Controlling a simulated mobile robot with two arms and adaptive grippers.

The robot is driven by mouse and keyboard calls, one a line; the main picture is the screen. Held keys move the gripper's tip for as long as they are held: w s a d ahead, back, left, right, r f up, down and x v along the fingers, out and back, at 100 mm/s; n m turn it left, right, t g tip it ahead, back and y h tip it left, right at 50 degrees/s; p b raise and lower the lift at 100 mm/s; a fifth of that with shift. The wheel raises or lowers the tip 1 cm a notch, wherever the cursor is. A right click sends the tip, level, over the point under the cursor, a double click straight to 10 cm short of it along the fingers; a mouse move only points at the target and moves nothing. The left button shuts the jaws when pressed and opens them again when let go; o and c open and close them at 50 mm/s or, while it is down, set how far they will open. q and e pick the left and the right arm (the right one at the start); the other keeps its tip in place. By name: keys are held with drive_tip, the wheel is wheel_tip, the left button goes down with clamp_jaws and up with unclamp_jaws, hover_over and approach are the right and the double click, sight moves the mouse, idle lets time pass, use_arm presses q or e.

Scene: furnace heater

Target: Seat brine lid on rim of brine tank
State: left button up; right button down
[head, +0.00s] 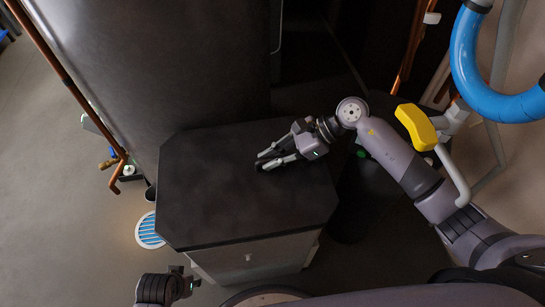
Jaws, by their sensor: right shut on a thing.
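The brine lid (225,205) is a wide, dark plate with cut corners in the middle of the head view. It lies over the pale grey brine tank (262,262), whose front wall shows below the lid's near edge. The rim is hidden under the lid, so I cannot tell whether the lid sits flush on it. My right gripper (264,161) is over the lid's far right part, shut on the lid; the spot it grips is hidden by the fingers. My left gripper (190,279) is low at the left, in front of the tank and apart from the lid; its opening is unclear.
A round blue-and-white floor grate (149,231) lies left of the tank. A blue pipe (480,75) and yellow handle (416,127) are at the right. Left floor is open.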

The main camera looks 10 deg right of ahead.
drive_tip(key=shift+f+b, duration=0.95)
drive_tip(key=shift+b, duration=0.05)
use_arm(q)
drive_tip(key=w+v, duration=0.2)
drive_tip(key=v, duration=0.6)
drive_tip(key=shift+r, duration=0.65)
use_arm(e)
drive_tip(key=shift+f, duration=0.2)
use_arm(q)
drive_tip(key=shift+r, duration=0.1)
use_arm(e)
drive_tip(key=shift+b, duration=0.35)
use_arm(q)
drive_tip(key=shift+s+r+t, duration=0.1)
drive_tip(key=shift+r+t, duration=0.2)
drive_tip(key=shift+r, duration=0.6)
drive_tip(key=shift+s+a+f, duration=0.1)
drive_tip(key=shift+f, duration=0.05)
